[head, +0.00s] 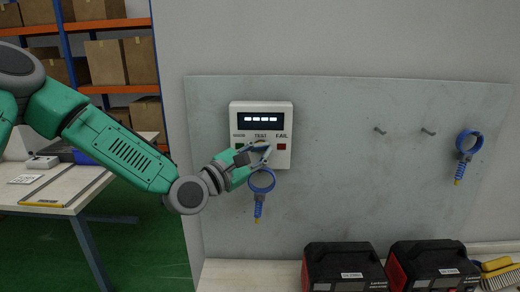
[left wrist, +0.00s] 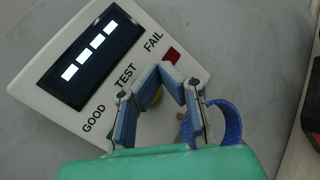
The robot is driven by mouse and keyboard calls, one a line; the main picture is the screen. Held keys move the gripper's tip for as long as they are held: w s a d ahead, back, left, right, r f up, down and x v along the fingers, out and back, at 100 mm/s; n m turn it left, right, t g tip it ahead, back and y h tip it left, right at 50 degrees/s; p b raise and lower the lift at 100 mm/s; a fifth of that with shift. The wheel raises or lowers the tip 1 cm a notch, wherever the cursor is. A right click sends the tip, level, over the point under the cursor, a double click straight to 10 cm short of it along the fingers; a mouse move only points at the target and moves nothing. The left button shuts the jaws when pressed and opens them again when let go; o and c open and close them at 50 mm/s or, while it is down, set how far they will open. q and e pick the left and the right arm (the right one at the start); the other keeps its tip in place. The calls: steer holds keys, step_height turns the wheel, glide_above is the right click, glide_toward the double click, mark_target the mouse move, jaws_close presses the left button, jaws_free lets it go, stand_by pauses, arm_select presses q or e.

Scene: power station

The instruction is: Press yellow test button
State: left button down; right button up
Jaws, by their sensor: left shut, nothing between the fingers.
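A white test box (head: 286,107) with a lit display is on the grey wall panel. Its labels read GOOD, TEST and FAIL. The red button (head: 281,147) is under FAIL, and the green button (head: 240,146) is partly covered under GOOD. My left gripper (head: 266,148) is shut and empty, with its fingertips at the box front just below TEST. In the left wrist view the gripper (left wrist: 162,80) covers most of the yellow button (left wrist: 157,98); a bit of yellow shows between the fingers. I cannot tell whether the fingertips touch it. My right gripper is not in view.
A blue ring tool (head: 262,181) hangs just below the box, close to my left gripper. Another blue ring tool (head: 468,143) hangs at the right beside bare pegs. Red-black cases (head: 343,267) and a brush (head: 498,270) lie on the bench below.

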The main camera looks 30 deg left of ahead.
arm_select(q)
steer(key=shift+w+a, duration=0.1)
steer(key=shift+a, duration=0.15)
steer(key=shift+d+r, duration=0.1)
steer(key=shift+d, duration=0.55)
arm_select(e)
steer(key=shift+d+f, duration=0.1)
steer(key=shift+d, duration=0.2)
arm_select(q)
steer(key=shift+a, duration=0.15)
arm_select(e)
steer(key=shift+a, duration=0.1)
arm_select(q)
steer(key=shift+a, duration=0.35)
steer(key=shift+s+a, duration=0.2)
steer(key=shift+s, duration=0.05)
steer(key=shift+s+a+f, duration=0.1)
steer(key=shift+s+f, duration=0.15)
steer(key=shift+s, duration=0.4)
